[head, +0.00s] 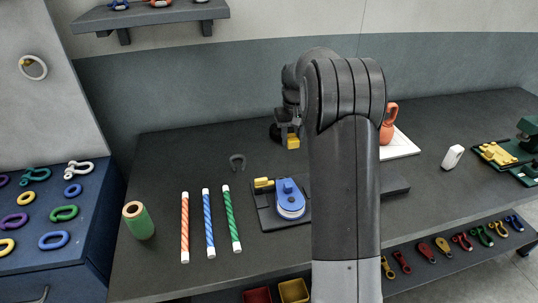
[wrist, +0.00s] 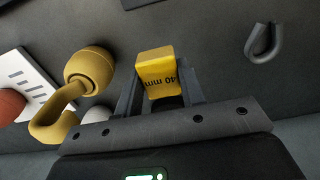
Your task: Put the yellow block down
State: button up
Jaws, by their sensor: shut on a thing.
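The yellow block (wrist: 157,70), marked "40 mm", is between the two fingers of my gripper (wrist: 160,92) in the wrist view. My gripper is shut on it and the block sticks out past the fingertips. In the head view the block (head: 293,142) shows below my gripper (head: 288,130), over the rear middle of the dark workbench (head: 190,150). I cannot tell whether its lower end touches the bench. My arm hides part of the bench to the right of it.
A grey shackle (head: 237,162) lies left of the block. A blue device (head: 290,200) with a yellow piece (head: 263,183) stands in front. A brass hook (wrist: 85,75) is close beside my gripper. An orange object (head: 389,122) stands on a white board (head: 400,147). Striped ropes (head: 208,223) lie left.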

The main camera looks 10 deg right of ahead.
send_over(269, 159)
notch_tip(269, 159, down, 5)
jog(key=shift+s, duration=0.1)
jog(key=shift+f, duration=1.9)
jog(key=shift+f, duration=0.15)
jog(key=o, duration=1)
